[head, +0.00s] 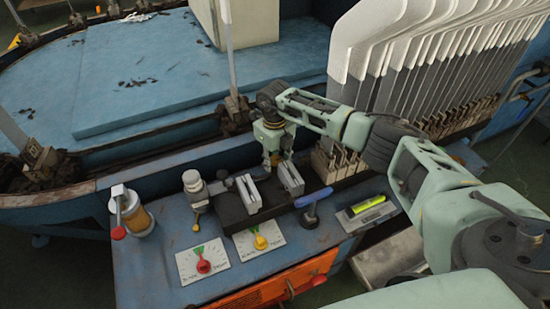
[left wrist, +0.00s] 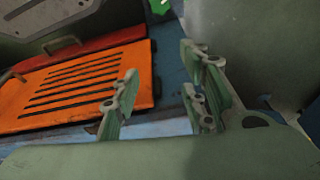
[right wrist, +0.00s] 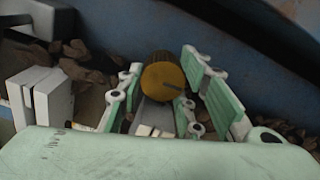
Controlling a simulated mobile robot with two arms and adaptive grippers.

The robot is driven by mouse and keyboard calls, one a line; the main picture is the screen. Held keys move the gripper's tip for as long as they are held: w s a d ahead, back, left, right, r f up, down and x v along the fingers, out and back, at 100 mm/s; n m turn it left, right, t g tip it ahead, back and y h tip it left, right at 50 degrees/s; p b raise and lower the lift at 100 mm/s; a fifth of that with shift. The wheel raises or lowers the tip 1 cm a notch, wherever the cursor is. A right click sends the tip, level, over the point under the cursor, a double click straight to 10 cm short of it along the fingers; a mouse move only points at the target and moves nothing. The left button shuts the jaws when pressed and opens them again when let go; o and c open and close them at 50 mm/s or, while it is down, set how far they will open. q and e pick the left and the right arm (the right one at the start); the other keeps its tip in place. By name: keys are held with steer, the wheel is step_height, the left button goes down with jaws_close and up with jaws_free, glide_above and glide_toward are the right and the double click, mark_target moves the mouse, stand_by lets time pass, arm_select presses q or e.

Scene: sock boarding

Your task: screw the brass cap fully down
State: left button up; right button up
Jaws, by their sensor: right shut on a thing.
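The brass cap (right wrist: 163,80) shows in the right wrist view as a round, dull gold disc with a dark ridged side. A thin dark line crosses its face. My right gripper (right wrist: 165,92) is shut on it, with a pale green finger on either side. In the head view, my right gripper (head: 273,157) points down behind the bench fixtures, and its fingers hide the cap there. How far down the cap sits cannot be told. My left gripper (left wrist: 160,85) is open and empty in the left wrist view, near an orange slotted panel (left wrist: 85,80); it is outside the head view.
A grey valve (head: 194,183), an amber jar (head: 140,220), two dial cards (head: 190,265), a blue-handled tool (head: 312,198) and a yellow-green level (head: 368,205) crowd the blue bench. Sock boards (head: 440,60) stand behind right.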

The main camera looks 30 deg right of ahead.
mark_target(273, 162)
arm_select(q)
steer(key=shift+f, duration=0.45)
arm_select(e)
steer(key=shift+s+a+f, duration=0.15)
steer(key=shift+a, duration=0.2)
steer(key=o, duration=1)
steer(key=shift+d, duration=0.1)
steer(key=shift+r, duration=0.35)
step_height(273, 162, up, 11)
steer(key=shift+r, duration=0.2)
